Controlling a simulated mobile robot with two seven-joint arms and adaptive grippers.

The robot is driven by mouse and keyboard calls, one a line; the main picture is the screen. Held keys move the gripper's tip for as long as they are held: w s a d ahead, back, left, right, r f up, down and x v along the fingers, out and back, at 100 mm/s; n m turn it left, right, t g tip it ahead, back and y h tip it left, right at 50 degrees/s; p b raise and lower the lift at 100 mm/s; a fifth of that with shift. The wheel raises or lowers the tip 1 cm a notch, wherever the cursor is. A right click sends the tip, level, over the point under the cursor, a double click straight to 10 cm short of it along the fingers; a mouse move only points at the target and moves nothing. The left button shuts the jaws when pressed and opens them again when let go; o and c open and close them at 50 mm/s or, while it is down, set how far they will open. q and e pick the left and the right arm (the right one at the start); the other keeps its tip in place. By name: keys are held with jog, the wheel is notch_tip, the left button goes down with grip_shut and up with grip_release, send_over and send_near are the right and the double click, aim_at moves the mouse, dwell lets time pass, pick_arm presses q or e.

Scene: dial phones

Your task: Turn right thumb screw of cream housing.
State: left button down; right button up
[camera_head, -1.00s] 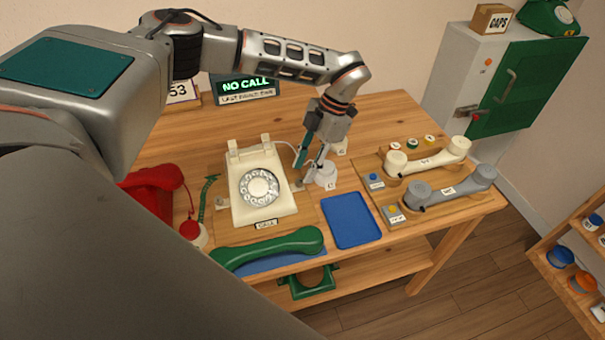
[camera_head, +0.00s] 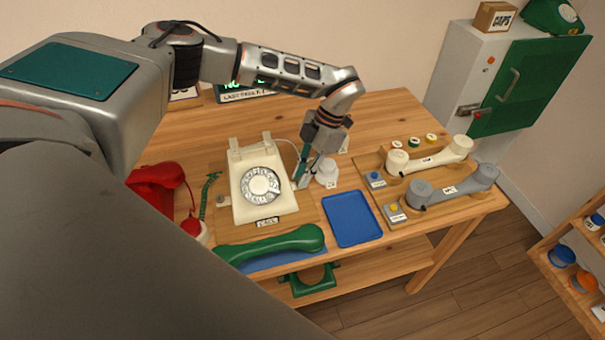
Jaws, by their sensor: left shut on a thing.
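The cream housing (camera_head: 277,211) with its round finger dial (camera_head: 261,186) stands on a wooden board on the table. My left gripper (camera_head: 299,184) points down at the right side of the housing, with its fingers closed together. The right thumb screw sits at that spot and is hidden by the fingertips; the gripper is shut on it. A small metal screw (camera_head: 223,201) shows on the left side of the housing. My right gripper is not in view.
A white container (camera_head: 327,173) stands just right of the gripper. The blue tray (camera_head: 352,219) is empty. A green handset (camera_head: 272,244) lies in front, a red phone (camera_head: 157,190) at left. Cream (camera_head: 430,160) and grey (camera_head: 450,189) handsets lie at right.

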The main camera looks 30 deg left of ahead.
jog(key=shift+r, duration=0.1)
pick_arm(q)
jog(key=m+p, duration=0.1)
jog(key=p, duration=0.1)
jog(key=m+y+p, duration=0.1)
jog(key=m, duration=0.1)
jog(key=shift+d+r+t+p, duration=0.1)
jog(key=shift+r+t+p, duration=0.1)
jog(key=shift+t+p, duration=0.2)
jog(key=shift+m, duration=0.5)
jog(key=shift+s+f+m+t+y+p, duration=0.15)
jog(key=shift+m+t+y+p, duration=0.15)
jog(key=shift+m+t+p, duration=0.65)
jog(key=shift+m+g, duration=0.25)
jog(key=shift+m, duration=0.6)
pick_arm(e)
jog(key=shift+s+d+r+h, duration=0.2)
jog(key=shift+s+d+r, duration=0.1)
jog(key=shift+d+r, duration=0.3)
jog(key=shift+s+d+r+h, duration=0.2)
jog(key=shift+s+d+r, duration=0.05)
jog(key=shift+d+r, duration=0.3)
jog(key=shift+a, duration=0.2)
pick_arm(q)
jog(key=c, duration=2.1)
grip_release()
jog(key=shift+o, duration=0.7)
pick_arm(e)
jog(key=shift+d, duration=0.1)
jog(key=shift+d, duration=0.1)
